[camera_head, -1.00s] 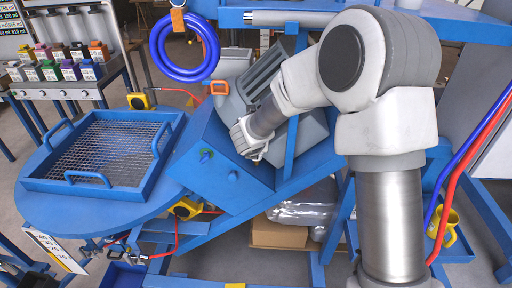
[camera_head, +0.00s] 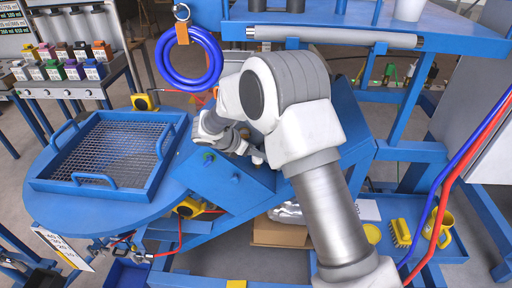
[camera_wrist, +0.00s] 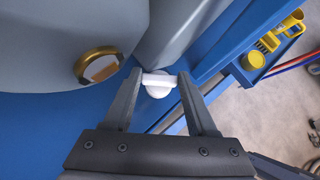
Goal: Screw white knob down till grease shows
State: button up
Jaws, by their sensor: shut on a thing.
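The white knob (camera_wrist: 158,91) sits in the middle of the wrist view, close to a grey rounded housing. My gripper (camera_wrist: 160,77) has one finger on each side of the knob and is shut on it. Beside it on the grey housing is a round brass-rimmed port (camera_wrist: 98,66) with a pale tan patch inside. Whether that patch is grease I cannot tell. In the head view my arm hides the knob and most of the housing behind the blue sloped box (camera_head: 222,178).
A blue tray with a mesh floor (camera_head: 62,188) rests on the round blue table at left. A blue hose coil (camera_head: 160,65) hangs above. Yellow items, including a brush (camera_head: 400,233) and a mug (camera_head: 441,224), lie on a blue shelf at lower right.

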jog(key=m+g+h, duration=0.1)
jog(key=m, duration=0.1)
jog(key=m+g+h+p, duration=0.1)
jog(key=m+g, duration=0.1)
jog(key=m, duration=0.1)
jog(key=shift+w+a, duration=0.15)
jog(key=shift+w, duration=0.05)
jog(key=shift+m+g, duration=0.3)
jog(key=shift+g, duration=0.1)
jog(key=o, duration=1.4)
jog(key=shift+c, duration=0.2)
